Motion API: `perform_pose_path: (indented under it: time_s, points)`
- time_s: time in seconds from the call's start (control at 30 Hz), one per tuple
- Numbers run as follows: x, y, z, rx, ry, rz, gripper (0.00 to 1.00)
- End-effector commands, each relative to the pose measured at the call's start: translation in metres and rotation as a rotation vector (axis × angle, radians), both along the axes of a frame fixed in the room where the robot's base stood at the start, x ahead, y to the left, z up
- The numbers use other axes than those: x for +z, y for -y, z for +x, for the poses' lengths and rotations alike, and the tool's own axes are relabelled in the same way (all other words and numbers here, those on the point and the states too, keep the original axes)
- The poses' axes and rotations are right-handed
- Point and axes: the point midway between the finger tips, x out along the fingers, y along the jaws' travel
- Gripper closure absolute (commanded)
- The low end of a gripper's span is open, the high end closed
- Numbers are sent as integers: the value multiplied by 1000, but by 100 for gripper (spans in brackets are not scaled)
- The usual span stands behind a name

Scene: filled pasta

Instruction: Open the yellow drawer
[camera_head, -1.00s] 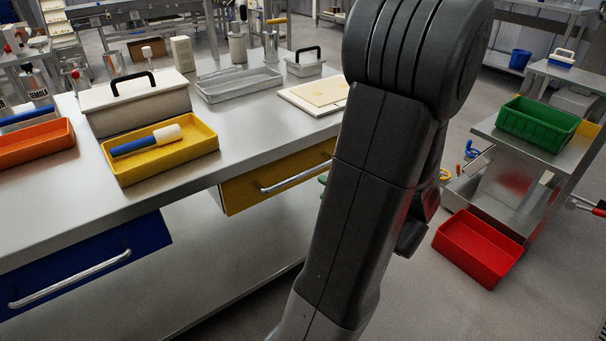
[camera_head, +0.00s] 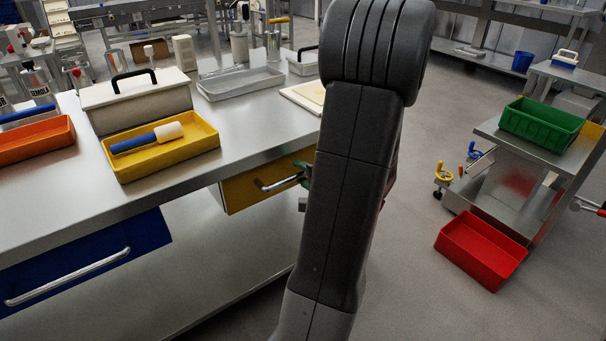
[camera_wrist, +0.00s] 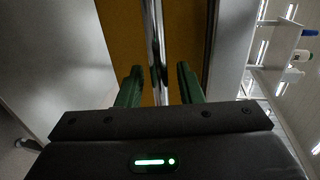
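The yellow drawer (camera_head: 243,192) is under the steel table top, with a metal bar handle (camera_head: 277,184) across its front. My arm hides its right part in the head view. In the wrist view the yellow drawer front (camera_wrist: 127,40) fills the upper middle. My gripper (camera_wrist: 158,82) is open, its two green fingers on either side of the handle bar (camera_wrist: 155,45). I cannot tell whether the fingers touch the bar. In the head view a small green part of my gripper (camera_head: 301,170) shows by the handle's right end. The drawer looks shut.
A blue drawer (camera_head: 88,254) is at the lower left. The table top (camera_head: 240,136) holds a yellow tray (camera_head: 165,169), an orange tray (camera_head: 35,153) and a grey tray (camera_head: 232,94). At right, a red bin (camera_head: 482,251) stands low beside a cart with a green bin (camera_head: 541,121).

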Motion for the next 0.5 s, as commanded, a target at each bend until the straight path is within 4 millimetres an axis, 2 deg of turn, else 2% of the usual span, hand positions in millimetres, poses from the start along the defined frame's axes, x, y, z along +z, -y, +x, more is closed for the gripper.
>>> perform_pose_path:
  time_s: [0.1, 0.27, 0.5]
  points:
    - [0, 0, 0, 0, 0, 0, 69]
    - [0, 0, 0, 0, 0, 0, 100]
    - [0, 1, -1, 0, 0, 0, 100]
